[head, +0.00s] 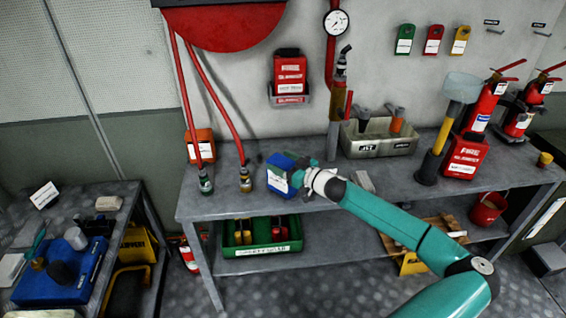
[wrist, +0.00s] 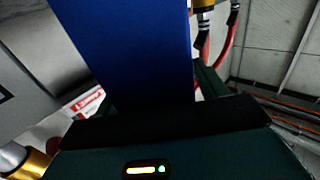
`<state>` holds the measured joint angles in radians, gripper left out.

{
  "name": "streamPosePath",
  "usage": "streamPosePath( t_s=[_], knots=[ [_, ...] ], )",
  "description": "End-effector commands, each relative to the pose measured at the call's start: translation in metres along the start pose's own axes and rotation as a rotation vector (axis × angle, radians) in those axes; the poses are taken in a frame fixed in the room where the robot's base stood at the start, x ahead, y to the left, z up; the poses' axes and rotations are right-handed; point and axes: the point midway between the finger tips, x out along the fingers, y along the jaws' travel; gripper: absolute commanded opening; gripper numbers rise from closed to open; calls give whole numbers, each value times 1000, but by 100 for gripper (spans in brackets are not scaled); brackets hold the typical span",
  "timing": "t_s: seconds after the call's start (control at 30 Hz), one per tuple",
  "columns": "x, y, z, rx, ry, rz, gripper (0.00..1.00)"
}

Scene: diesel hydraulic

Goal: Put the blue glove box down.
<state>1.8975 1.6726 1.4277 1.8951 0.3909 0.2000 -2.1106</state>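The blue glove box (head: 278,182), with a white label on its front, is at the left half of the grey workbench (head: 225,195). My gripper (head: 301,176) reaches it from the right and is shut on it. In the wrist view the blue box (wrist: 140,45) rises tall from behind the dark gripper body (wrist: 190,120). The fingertips are mostly hidden. I cannot tell whether the box's underside touches the bench top or hangs just above it.
Two hose nozzles (head: 245,180) hang left of the box. A green crate (head: 262,251) is on the lower shelf. Bare bench shows near the left front edge.

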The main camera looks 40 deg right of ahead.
Motion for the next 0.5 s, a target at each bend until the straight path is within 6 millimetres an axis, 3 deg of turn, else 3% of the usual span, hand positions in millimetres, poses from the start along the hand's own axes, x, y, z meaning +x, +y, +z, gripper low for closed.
streamPosePath(
  t_s=[0.27, 0.5],
  knots=[
    [0, 0, -4, -2, 0, -1, 72],
    [-39, 1, -3, -1, -1, 4, 72]
  ],
)
